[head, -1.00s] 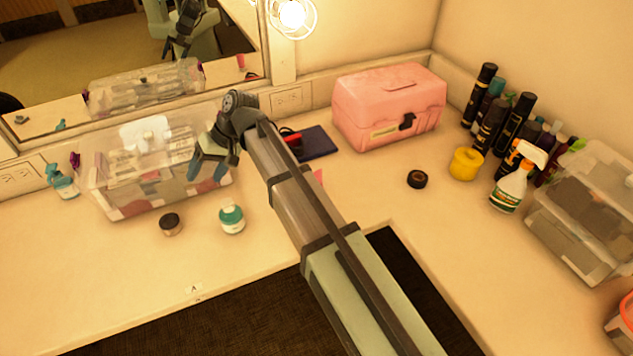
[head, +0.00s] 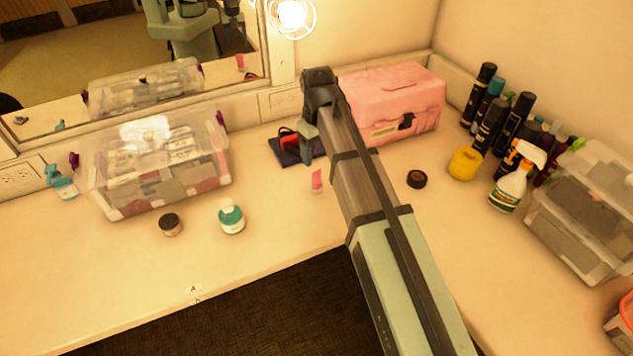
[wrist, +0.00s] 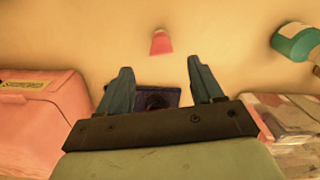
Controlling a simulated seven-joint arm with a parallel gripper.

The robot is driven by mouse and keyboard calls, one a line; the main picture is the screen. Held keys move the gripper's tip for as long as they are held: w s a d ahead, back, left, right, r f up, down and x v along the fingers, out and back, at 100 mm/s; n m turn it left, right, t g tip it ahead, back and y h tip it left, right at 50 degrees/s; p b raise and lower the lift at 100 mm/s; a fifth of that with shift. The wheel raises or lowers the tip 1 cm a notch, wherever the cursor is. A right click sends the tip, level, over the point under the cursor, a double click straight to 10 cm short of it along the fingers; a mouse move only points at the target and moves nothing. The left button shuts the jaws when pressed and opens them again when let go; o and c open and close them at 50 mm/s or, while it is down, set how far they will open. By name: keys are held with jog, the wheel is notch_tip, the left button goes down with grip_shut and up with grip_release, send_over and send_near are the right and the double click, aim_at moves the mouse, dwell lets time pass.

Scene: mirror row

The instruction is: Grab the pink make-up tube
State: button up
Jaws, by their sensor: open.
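The pink make-up tube (head: 317,181) stands on the counter in front of the dark blue flat item, left of my forearm in the head view. In the wrist view the tube (wrist: 161,42) shows above the fingertips, roughly centred on the gap between them. My gripper (wrist: 160,68) is open with nothing between its fingers. In the head view my gripper (head: 308,132) hangs over the dark blue item, behind the tube and apart from it; the arm partly hides the fingers.
A pink case (head: 400,105) stands right of my gripper, partly behind my arm. A clear bin (head: 155,200) is at left. A teal-labelled bottle (head: 232,217) and dark jar (head: 170,225) stand left of the tube. A black roll (head: 416,179) lies right of my arm.

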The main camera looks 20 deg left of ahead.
aim_at(316, 179)
jog(key=f, duration=1.3)
jog(key=shift+a, duration=0.2)
jog(key=shift+r, duration=0.1)
jog(key=c, duration=1.1)
jog(key=shift+r, duration=0.1)
